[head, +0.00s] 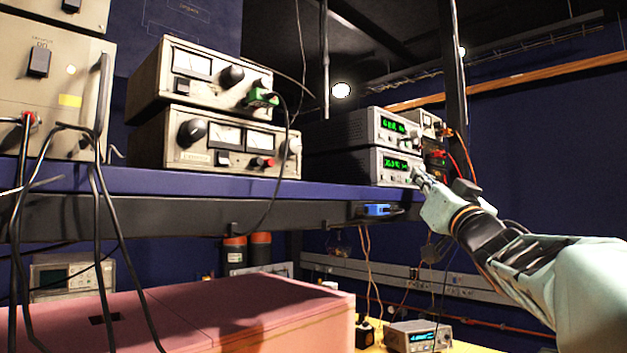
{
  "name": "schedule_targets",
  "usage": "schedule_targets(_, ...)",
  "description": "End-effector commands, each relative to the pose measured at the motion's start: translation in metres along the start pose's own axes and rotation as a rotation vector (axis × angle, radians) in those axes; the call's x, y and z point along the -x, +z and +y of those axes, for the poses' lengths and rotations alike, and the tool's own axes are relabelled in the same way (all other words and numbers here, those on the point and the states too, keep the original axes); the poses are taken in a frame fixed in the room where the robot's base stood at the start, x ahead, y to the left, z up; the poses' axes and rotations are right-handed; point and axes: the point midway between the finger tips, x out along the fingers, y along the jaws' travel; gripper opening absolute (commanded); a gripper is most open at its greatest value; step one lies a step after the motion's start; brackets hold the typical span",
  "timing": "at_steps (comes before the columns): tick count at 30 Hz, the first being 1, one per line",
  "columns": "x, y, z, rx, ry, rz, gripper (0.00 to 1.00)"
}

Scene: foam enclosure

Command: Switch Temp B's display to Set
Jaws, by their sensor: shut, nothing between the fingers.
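Two grey instruments with green displays are stacked at the right end of the blue shelf. The upper instrument (393,125) and the lower instrument (390,164) both show lit digits too small to read for certain. Their labels are not legible, so I cannot tell which one is Temp B. My gripper (418,175) is shut and empty, with its fingertips at the right part of the lower instrument's front. I cannot tell whether they touch it. The fingers hide some of the controls there.
Beige metered units (217,142) stand on the blue shelf (210,184) to the left. A dark upright post (453,70) and red and black cables are close by my gripper. A pink box (230,310) and a small display unit (418,336) are below.

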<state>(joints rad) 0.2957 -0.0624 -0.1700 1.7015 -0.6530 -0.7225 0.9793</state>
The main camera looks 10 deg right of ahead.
Motion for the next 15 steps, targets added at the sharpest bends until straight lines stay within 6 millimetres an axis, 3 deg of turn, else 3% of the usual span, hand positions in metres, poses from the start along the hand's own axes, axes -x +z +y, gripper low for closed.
schedule_targets(15, -0.0086, 0.0076, -0.0105, -0.001, -0.001, 0.000, 0.00)
